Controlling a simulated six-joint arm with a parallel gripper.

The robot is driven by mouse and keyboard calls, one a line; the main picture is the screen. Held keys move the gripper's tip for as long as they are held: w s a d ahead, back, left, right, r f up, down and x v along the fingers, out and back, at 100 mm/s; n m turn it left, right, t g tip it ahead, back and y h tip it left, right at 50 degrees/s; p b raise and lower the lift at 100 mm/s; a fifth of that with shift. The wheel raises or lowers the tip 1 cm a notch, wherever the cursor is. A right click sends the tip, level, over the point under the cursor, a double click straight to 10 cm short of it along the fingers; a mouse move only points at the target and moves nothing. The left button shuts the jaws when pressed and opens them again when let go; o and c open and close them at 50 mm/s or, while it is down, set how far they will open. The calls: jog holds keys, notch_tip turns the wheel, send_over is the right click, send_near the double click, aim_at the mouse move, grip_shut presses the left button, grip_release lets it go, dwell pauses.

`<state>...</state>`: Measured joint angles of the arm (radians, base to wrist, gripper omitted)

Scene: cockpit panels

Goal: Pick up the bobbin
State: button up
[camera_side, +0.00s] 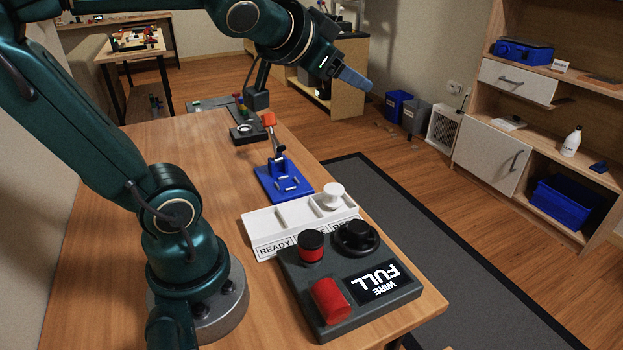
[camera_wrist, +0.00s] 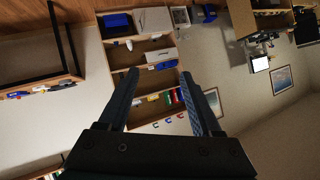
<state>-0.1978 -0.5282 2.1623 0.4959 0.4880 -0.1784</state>
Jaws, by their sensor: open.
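A white bobbin (camera_side: 332,194) stands in the right compartment of a white tray (camera_side: 265,223) in the side view. The tray's front carries labels; one reads "READY" and the others are partly hidden. My gripper (camera_side: 356,80) is raised high above the far right side of the table, well away from the bobbin. In the wrist view the two fingers of my gripper (camera_wrist: 157,85) are spread apart with nothing between them. The wrist view shows the room's shelves and wall; the bobbin is not in it.
A dark control box (camera_side: 345,275) with a red knob, a black-and-red button, a black dial and a "WIRE FULL" display stands in front of the tray. Behind the tray are a blue fixture (camera_side: 283,184) with an upright lever and a dark stand (camera_side: 247,133).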

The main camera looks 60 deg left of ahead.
jog(key=w+a+r+m+t, duration=0.2)
jog(key=w+r+m+t, duration=0.25)
jog(key=w, duration=0.25)
jog(key=m+g+h, duration=1.1)
jog(key=g+h, duration=0.2)
jog(key=h, duration=0.6)
send_over(319, 253)
jog(key=s+a, duration=0.1)
jog(key=a, duration=0.3)
notch_tip(319, 253, down, 11)
jog(key=shift+t, duration=0.45)
notch_tip(319, 253, down, 15)
jog(key=shift+r, duration=0.15)
jog(key=shift+f, duration=0.55)
jog(key=shift+y, duration=0.3)
jog(key=shift+x, duration=2.55)
jog(key=shift+s, duration=0.1)
